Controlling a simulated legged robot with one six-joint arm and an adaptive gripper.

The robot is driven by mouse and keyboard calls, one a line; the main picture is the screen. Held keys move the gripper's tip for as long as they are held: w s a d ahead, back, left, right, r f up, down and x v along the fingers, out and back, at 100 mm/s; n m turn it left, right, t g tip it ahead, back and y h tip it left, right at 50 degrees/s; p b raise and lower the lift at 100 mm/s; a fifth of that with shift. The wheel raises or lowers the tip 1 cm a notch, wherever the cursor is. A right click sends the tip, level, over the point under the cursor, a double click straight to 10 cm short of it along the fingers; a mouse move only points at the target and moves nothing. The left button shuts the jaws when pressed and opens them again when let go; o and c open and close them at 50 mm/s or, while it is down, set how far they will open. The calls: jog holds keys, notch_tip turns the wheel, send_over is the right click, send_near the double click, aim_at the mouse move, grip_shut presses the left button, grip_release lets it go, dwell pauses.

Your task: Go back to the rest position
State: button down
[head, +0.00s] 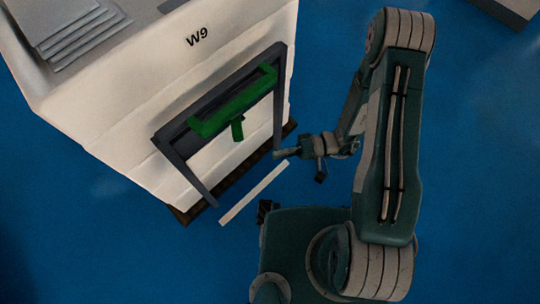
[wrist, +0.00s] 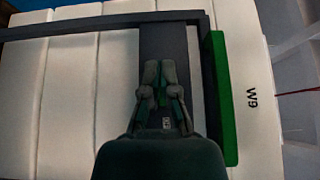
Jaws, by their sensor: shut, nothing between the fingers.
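My gripper (head: 281,154) is shut and empty, near the lower right part of a dark grey frame (head: 171,157) on the front of a white unit marked W9 (head: 130,110). A green bar with a short stub (head: 236,101) sits across the upper part of the frame. In the wrist view, my gripper's fingertips (wrist: 160,72) are together in front of a dark strip of the frame. The green bar (wrist: 222,100) is to their right. I cannot tell whether the fingertips touch the frame.
A pale strip (head: 254,193) lies low in front of the unit, between it and my body. Stacked grey plates (head: 80,37) are on top of the unit. A grey object (head: 503,10) is at the top right. The blue floor is clear at lower left and right.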

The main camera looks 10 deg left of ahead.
jog(key=s+d+r+m+t+h, duration=0.1)
jog(key=d+r+t+h, duration=0.2)
jog(key=r, duration=0.7)
jog(key=s+d+r+m+t+h, duration=0.1)
jog(key=s+d+r+t+h, duration=0.1)
jog(key=d+r+t+h, duration=0.2)
jog(key=s+d+r+m+t+h, duration=0.1)
jog(key=d+r+t+h, duration=0.3)
jog(key=d+r+h, duration=0.5)
notch_tip(320, 180, up, 9)
jog(key=shift+s+m+h, duration=0.2)
jog(key=shift+m+h, duration=0.2)
jog(key=shift+h, duration=0.2)
jog(key=shift+a, duration=0.15)
